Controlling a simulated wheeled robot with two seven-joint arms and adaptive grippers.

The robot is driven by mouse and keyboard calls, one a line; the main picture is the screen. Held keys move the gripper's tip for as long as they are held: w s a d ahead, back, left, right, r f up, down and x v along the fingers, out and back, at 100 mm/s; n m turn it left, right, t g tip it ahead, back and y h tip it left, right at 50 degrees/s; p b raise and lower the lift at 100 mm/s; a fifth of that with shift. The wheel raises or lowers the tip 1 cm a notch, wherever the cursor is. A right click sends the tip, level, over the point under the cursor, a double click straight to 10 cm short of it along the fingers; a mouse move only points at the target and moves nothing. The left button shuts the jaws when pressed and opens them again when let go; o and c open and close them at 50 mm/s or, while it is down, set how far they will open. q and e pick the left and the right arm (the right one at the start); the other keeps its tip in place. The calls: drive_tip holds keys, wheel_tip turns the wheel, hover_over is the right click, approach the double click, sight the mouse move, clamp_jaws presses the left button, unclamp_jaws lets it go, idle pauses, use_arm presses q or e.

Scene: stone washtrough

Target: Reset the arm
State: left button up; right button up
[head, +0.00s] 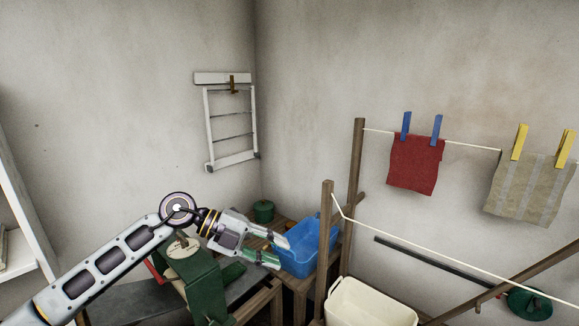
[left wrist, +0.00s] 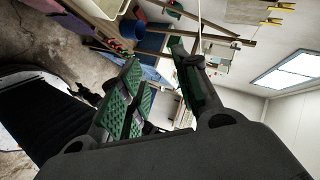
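My left arm (head: 110,267) comes in from the left of the head view and stretches toward the middle. My left gripper (head: 280,252) is open, its two fingers apart with nothing between them. It appears in front of the blue basin (head: 309,246) and overlaps its left side in the picture; I cannot tell how far apart they are. In the left wrist view the green-padded fingers (left wrist: 157,58) also stand apart and empty. My right gripper is in neither view.
A dark green machine (head: 203,287) stands below my left forearm. A cream tub (head: 370,303) stands at the lower middle. Wooden posts (head: 357,180) carry a line with a red cloth (head: 415,163) and a striped cloth (head: 530,188). A white rack (head: 231,125) hangs on the wall.

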use_arm(q)
drive_tip(key=w+d+r+n+t+h, duration=0.2)
drive_tip(key=d+r+n+t+h, duration=0.1)
drive_tip(key=r+n+t+h, duration=0.6)
drive_tip(key=w+a+f+n+t+y, duration=0.4)
drive_tip(key=a+f+n+t+y, duration=0.7)
drive_tip(key=n+y, duration=0.5)
drive_tip(key=s+a+f+n+g+y, duration=0.4)
drive_tip(key=a+f, duration=0.3)
drive_tip(key=f, duration=0.4)
drive_tip(key=s+a+f+n+g+y, duration=0.1)
drive_tip(key=s+a+f+g, duration=0.1)
drive_tip(key=s+f+g, duration=0.6)
drive_tip(key=s+a+f+g, duration=0.2)
drive_tip(key=s+f+g, duration=0.3)
drive_tip(key=s+f, duration=1)
drive_tip(key=f, duration=1.4)
drive_tip(key=s+f, duration=0.2)
drive_tip(key=f, duration=1.3)
drive_tip(key=s+a+f+g, duration=0.1)
drive_tip(key=s+f, duration=0.8)
drive_tip(key=s, duration=0.2)
drive_tip(key=s+a+f+g, duration=0.1)
drive_tip(key=s+a+f, duration=0.1)
drive_tip(key=s+f, duration=0.8)
drive_tip(key=shift+s+a+f+y, duration=0.3)
drive_tip(key=shift+s, duration=0.45)
